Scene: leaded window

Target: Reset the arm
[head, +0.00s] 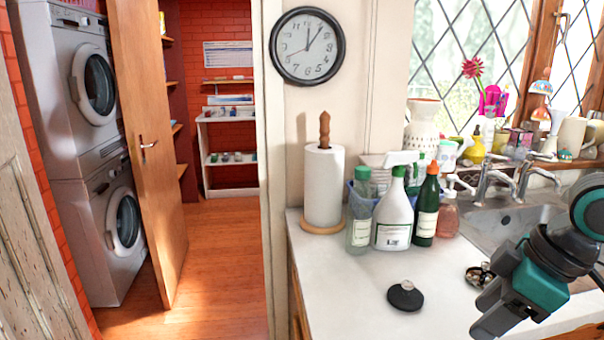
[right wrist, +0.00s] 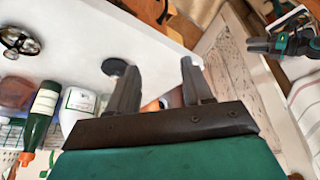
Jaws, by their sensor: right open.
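My right gripper (head: 492,312) is over the right part of the white counter, its fingers pointing down and left. In the right wrist view its two fingers (right wrist: 158,68) stand apart with nothing between them. A black disc with a small knob (head: 405,297) lies on the counter left of the gripper; it also shows beyond a fingertip in the right wrist view (right wrist: 114,66). My left arm does not show in the head view. A dark and green part that looks like my left gripper (right wrist: 283,43) is at the upper right of the right wrist view; its jaws are unclear.
A paper towel roll (head: 324,188), a white spray bottle (head: 394,217) and a green bottle (head: 426,207) stand at the counter's back. A shiny metal piece (head: 478,275) lies by the sink (head: 508,228), partly behind my arm. The front-left counter is clear.

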